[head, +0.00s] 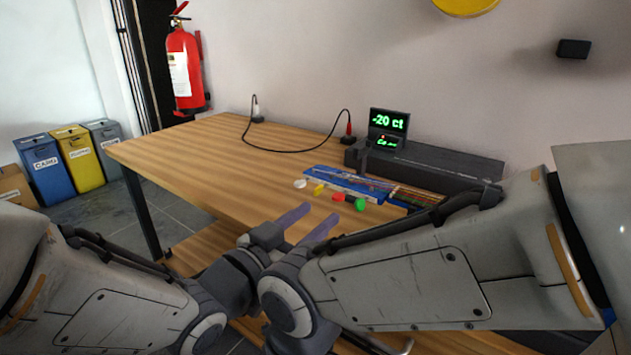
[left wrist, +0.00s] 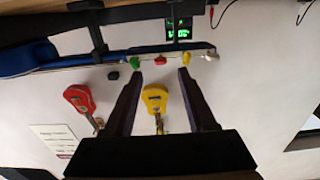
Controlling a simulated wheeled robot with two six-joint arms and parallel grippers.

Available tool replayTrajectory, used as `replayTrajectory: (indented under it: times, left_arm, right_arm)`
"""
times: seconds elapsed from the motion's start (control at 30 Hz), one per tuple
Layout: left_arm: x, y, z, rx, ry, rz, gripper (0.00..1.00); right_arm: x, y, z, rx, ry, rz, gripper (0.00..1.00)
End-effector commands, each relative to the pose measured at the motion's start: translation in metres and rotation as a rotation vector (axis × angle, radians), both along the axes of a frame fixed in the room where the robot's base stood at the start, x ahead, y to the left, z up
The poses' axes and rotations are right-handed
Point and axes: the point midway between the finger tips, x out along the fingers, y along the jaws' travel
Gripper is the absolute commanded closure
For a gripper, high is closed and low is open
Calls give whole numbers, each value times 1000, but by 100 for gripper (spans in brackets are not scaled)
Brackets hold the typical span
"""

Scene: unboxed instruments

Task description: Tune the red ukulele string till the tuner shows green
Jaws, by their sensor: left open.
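The blue ukulele headstock (head: 345,184) lies on the bench with a white peg (head: 300,184), yellow peg (head: 319,189), red peg (head: 338,197) and green peg (head: 360,204) along its near side. The tuner (head: 388,123) behind reads "-20 ct" in green; its smaller lower line is not clearly legible. My left gripper (head: 306,217) is open and empty, on the near side of the pegs. In the left wrist view the red peg (left wrist: 160,60) shows between and beyond the open fingertips (left wrist: 159,75), apart from them. My right gripper is out of sight; only its arm shows.
A dark long block (head: 455,163) stands behind the ukulele. A black cable (head: 290,150) loops over the bench (head: 190,150), whose left part is clear. Red (left wrist: 80,98) and yellow (left wrist: 155,98) ukuleles show against the wall.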

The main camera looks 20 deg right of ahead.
Motion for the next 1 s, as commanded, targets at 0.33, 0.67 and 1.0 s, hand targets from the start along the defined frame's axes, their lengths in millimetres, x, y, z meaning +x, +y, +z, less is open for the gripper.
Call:
replayTrajectory:
  times: [0.33,0.67,1.0]
  left_arm:
    - [25,-33,-3,2,-3,3,44]
    - [38,-49,-1,2,-2,5,44]
    - [38,-48,-1,2,-2,5,97]
  right_arm:
    - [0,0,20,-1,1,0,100]
    - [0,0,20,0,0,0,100]
    - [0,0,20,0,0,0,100]
